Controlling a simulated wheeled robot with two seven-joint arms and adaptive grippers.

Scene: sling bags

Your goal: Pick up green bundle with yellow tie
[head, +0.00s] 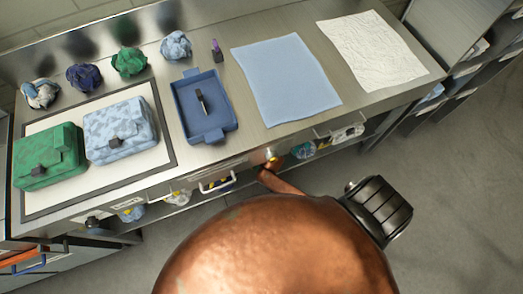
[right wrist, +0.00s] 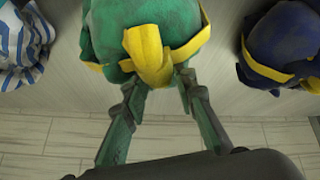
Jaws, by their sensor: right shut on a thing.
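In the right wrist view, a green cloth bundle (right wrist: 105,35) with a yellow tie (right wrist: 150,55) fills the upper middle. My right gripper (right wrist: 157,84) is shut on the bundle's near side, its fingers to either side of the yellow knot. The bundle's top is cut off by the picture edge. I cannot tell whether it is resting or lifted. In the head view, another green bundle (head: 129,61) sits at the back of the counter; no yellow tie can be made out on it. My right gripper is hidden in the head view, and my left gripper is not in view.
A striped bundle (right wrist: 22,45) and a navy bundle (right wrist: 285,45) flank the green one. The counter (head: 265,135) holds a blue tray (head: 190,130), green bag (head: 48,155), pale blue bag (head: 120,130) and flat cloths. A lower shelf (head: 180,198) runs underneath.

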